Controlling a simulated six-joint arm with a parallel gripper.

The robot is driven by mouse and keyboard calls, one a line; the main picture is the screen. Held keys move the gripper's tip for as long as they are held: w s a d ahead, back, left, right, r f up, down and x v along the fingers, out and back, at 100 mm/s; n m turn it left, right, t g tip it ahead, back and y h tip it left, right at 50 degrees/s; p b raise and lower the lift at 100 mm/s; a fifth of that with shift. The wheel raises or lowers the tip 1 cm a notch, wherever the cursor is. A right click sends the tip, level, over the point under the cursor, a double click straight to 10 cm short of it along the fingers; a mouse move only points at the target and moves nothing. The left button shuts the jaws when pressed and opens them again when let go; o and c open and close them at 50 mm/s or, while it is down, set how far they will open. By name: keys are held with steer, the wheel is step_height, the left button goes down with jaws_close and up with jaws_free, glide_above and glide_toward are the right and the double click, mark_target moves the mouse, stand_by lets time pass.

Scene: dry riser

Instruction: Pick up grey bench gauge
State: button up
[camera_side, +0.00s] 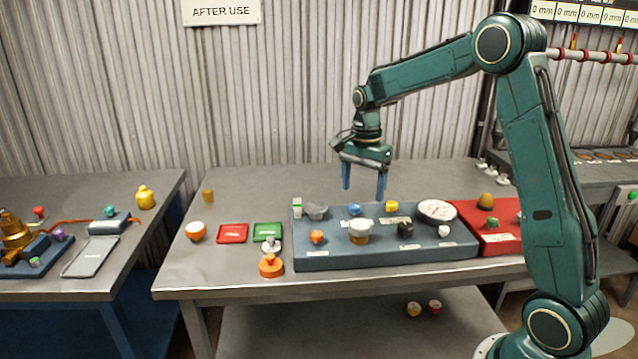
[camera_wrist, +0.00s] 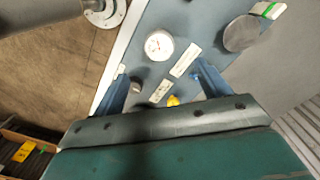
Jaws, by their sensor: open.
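A large round gauge (camera_side: 437,210) with a white dial and a dark rim lies at the back right of the blue-grey board (camera_side: 330,262) in the side view. A smaller gauge (camera_side: 360,228) with a white face and amber body stands mid-board; a white dial also shows in the wrist view (camera_wrist: 159,45). I cannot tell for sure which is the grey bench gauge. My gripper (camera_side: 364,182) is open and empty above the back of the board, fingers pointing down. In the wrist view its fingers (camera_wrist: 161,70) stand apart over the board.
A grey rounded piece (camera_side: 316,212), a yellow knob (camera_side: 391,206), a black knob (camera_side: 405,229) and an orange knob (camera_side: 317,237) crowd the board. A red board (camera_side: 490,240) adjoins on the right. Red (camera_side: 232,233) and green (camera_side: 267,231) trays lie left.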

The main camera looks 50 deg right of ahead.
mark_target(360, 224)
steer(key=shift+f, duration=3.05)
steer(key=shift+f, duration=2.6)
steer(key=c, duration=1.2)
steer(key=shift+c, duration=0.2)
steer(key=shift+r, duration=0.1)
step_height(360, 224, up, 20)
